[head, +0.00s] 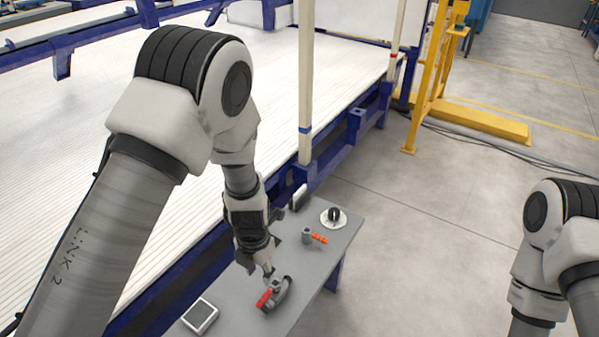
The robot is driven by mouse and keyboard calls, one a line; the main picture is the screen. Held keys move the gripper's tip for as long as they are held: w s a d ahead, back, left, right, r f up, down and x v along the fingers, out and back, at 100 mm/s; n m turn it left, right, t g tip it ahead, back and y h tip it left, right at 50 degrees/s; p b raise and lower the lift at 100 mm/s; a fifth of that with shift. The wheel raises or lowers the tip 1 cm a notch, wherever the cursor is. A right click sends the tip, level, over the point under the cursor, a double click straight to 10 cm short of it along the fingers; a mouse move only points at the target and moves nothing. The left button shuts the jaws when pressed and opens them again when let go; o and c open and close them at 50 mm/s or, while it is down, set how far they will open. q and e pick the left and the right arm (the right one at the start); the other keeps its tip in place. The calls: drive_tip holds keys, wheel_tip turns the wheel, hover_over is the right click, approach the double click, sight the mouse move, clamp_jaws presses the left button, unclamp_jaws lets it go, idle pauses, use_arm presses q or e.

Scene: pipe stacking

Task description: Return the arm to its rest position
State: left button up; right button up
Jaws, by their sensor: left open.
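My left arm comes in from the left and reaches down over the small grey table (345,235). Its gripper (264,268) is open, just above a dark grey tool with a red handle (265,298). From this angle I cannot tell whether the fingertips touch the tool. My right arm (550,245) hangs at the right edge over the floor; its gripper is below the picture.
A grey upright cylinder (306,236), an orange piece (320,239), a white disc with a dark part (334,217) and a white-topped square item (200,316) are on the table. A large white slatted bed with blue frame (300,177) stands behind.

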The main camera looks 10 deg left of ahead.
use_arm(q)
drive_tip(key=s+a+f+m+g+p, duration=0.1)
drive_tip(key=s+f+m, duration=0.1)
drive_tip(key=s, duration=0.5)
drive_tip(key=s+a+f+m+g+p, duration=0.1)
drive_tip(key=s+a+f+m, duration=0.1)
drive_tip(key=s, duration=0.5)
drive_tip(key=s+a+f+m+g+p, duration=0.1)
drive_tip(key=s+a+f+m+p, duration=0.1)
drive_tip(key=s, duration=0.5)
drive_tip(key=shift+s+f+m+g, duration=0.15)
drive_tip(key=shift+f+m+g, duration=0.25)
drive_tip(key=shift+f+m, duration=0.6)
drive_tip(key=shift+s+r+m+t+p, duration=0.15)
drive_tip(key=shift+m+t, duration=0.5)
drive_tip(key=shift+m, duration=3.35)
drive_tip(key=shift+s+r+m+t+p, duration=0.15)
drive_tip(key=shift+m+t, duration=0.45)
drive_tip(key=shift+m, duration=3.4)
drive_tip(key=shift+r+m+t, duration=0.2)
drive_tip(key=shift+m+t, duration=0.45)
drive_tip(key=shift+m, duration=3.35)
